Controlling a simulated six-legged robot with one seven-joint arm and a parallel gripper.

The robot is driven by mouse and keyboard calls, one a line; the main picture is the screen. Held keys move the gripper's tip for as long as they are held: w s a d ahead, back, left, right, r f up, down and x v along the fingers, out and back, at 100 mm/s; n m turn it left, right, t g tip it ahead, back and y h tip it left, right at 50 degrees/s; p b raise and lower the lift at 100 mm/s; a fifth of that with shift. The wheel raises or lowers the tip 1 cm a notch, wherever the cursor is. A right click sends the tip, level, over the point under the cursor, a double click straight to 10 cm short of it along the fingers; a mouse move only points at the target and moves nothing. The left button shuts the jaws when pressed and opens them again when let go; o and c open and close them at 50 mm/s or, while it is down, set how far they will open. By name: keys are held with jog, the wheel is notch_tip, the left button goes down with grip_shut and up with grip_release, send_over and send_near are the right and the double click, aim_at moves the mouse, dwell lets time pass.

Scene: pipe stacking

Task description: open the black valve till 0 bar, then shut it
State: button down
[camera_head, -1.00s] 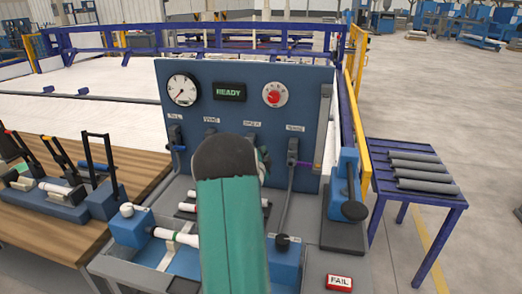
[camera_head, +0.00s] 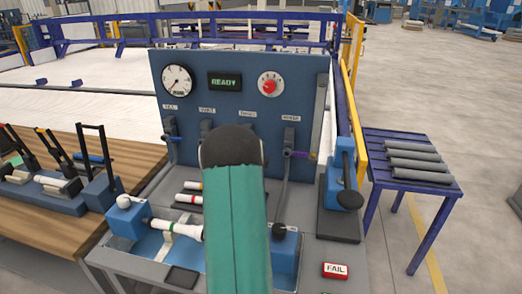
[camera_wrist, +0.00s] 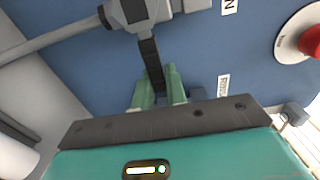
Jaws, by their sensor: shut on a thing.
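In the wrist view, my gripper (camera_wrist: 157,86) has its green fingers closed around the black valve lever (camera_wrist: 149,52). The lever extends from a grey valve body (camera_wrist: 138,12) on the blue panel. In the head view my arm hides the fingers and this lever. The round white pressure gauge (camera_head: 177,80) is on the panel's upper left; its needle points toward the lower left, and the exact reading is too small to tell.
The panel (camera_head: 310,90) also carries a READY display (camera_head: 225,81), a red knob (camera_head: 270,84), a blue lever (camera_head: 168,138) and a purple lever (camera_head: 300,154). A lit FAIL sign (camera_head: 335,269) is at front right. Grey pipes (camera_head: 420,160) lie on the blue side table.

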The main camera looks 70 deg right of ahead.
jog(key=shift+f, duration=0.1)
jog(key=c, duration=1.4)
grip_release()
jog(key=shift+c, duration=0.2)
jog(key=shift+a, duration=0.1)
jog(key=s+a, duration=0.2)
jog(key=a, duration=1.1)
jog(key=shift+a, duration=0.25)
